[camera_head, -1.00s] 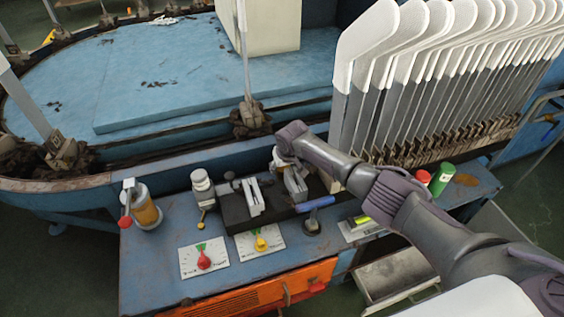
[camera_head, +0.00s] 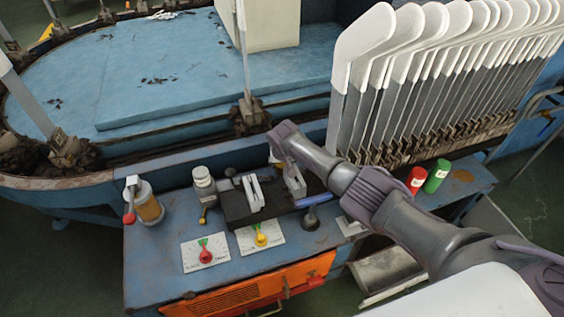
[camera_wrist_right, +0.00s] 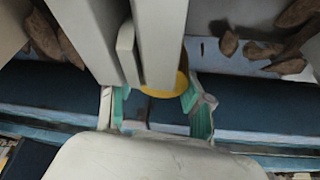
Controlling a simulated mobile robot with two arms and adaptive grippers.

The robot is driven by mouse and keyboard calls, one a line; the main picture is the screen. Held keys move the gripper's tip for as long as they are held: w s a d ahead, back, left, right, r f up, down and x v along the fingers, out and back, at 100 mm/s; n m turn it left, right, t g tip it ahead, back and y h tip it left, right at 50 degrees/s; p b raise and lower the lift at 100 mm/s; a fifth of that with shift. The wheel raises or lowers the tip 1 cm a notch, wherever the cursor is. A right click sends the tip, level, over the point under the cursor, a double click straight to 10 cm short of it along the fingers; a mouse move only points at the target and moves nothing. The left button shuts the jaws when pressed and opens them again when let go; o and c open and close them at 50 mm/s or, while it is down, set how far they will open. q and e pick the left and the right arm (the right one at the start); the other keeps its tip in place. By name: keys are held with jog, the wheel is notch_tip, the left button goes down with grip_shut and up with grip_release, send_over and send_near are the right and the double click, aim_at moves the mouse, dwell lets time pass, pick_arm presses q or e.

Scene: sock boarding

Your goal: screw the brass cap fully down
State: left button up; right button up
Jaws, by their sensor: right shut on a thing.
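My right gripper (camera_head: 276,160) hangs at the back edge of the blue workbench, beside the black fixture (camera_head: 236,208). Its fingertips are mostly hidden behind my arm in the head view. In the right wrist view, its green-padded fingers (camera_wrist_right: 157,98) stand on either side of a round yellow rim, the brass cap (camera_wrist_right: 163,92). The gripper is shut on the cap. A grey upright part in front covers most of the cap, so its thread and seat are hidden. My left gripper is not in view.
Two dials (camera_head: 205,257) lie at the bench front. A jar with amber contents (camera_head: 147,207) and a white-capped bottle (camera_head: 204,184) stand left. A red can (camera_head: 415,180) and a green can (camera_head: 437,175) stand right. White-topped boards (camera_head: 375,60) rise behind my arm.

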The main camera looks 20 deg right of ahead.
jog(key=o, duration=1.2)
jog(key=shift+c, duration=0.2)
jog(key=shift+r, duration=0.1)
jog(key=shift+s+a+r, duration=0.1)
jog(key=shift+s+r, duration=0.1)
jog(key=shift+r, duration=0.3)
jog(key=d+v, duration=0.1)
jog(key=v, duration=0.9)
jog(key=shift+s+a+r, duration=0.25)
jog(key=shift+a, duration=0.25)
